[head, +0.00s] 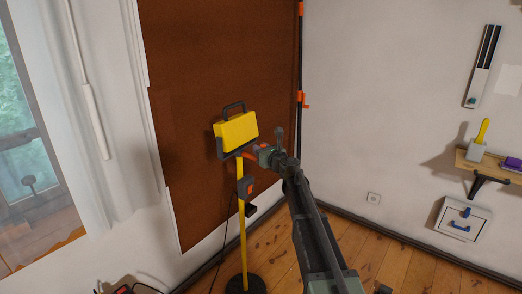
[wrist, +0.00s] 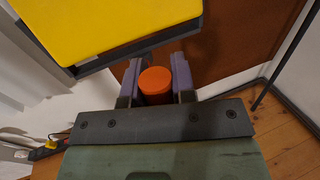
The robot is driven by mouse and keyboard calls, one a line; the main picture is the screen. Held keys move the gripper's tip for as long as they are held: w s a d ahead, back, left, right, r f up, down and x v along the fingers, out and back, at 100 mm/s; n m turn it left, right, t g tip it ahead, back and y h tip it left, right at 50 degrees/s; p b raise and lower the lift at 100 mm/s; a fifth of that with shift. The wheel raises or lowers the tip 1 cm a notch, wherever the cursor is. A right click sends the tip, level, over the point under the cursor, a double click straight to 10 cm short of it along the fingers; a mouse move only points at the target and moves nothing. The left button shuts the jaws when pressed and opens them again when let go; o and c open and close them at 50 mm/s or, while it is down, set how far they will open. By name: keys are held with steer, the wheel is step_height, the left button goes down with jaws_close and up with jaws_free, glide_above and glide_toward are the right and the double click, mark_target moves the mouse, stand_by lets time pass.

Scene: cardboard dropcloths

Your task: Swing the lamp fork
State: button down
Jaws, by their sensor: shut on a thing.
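The yellow work lamp (head: 237,131) sits in a dark fork (head: 221,150) on top of a yellow pole (head: 242,225). A black carrying handle (head: 234,106) stands on top of the lamp. My gripper (head: 258,155) is at the right side of the fork, just below the lamp's lower right corner. In the wrist view my gripper (wrist: 157,84) is shut on an orange knob (wrist: 155,80), with one finger on each side of it. The yellow lamp (wrist: 90,25) is close above and to the left in that view. The knob's join with the fork is hidden.
The pole stands on a round black base (head: 246,285) on the wood floor. A control box (head: 245,187) is on the pole, and a black cable hangs beside it. A brown sheet (head: 200,75) covers the wall behind. A shelf (head: 490,165) is at the far right.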

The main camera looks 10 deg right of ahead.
steer(key=c, duration=0.9)
jaws_free()
steer(key=v, duration=1)
steer(key=shift+s+d, duration=0.15)
steer(key=shift+s, duration=0.2)
